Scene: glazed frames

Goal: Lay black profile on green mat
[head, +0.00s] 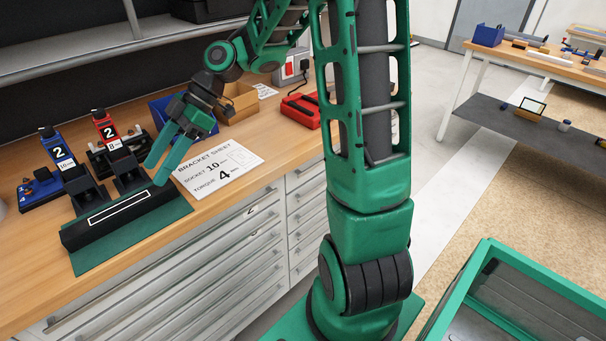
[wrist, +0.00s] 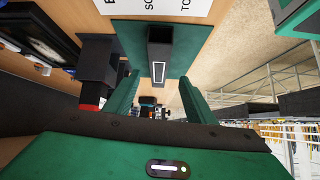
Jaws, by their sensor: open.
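The black profile (head: 85,235), a long dark bar with a white-outlined strip on its face, lies lengthwise along the green mat (head: 115,262) on the wooden bench. In the wrist view the profile (wrist: 159,48) shows end-on over the mat (wrist: 128,38). My gripper (head: 156,174) is open, its green fingers pointing down near the profile's right end. In the wrist view the fingers of my gripper (wrist: 160,88) stand apart, with the profile in line with the gap between them. I see no finger closed on it. Whether the fingertips touch it cannot be told.
Blue (head: 57,150) and red (head: 104,130) tools marked 2 stand in black holders just behind the mat. A white bracket sheet (head: 218,167) lies to the right. The bench's front edge is close to the mat.

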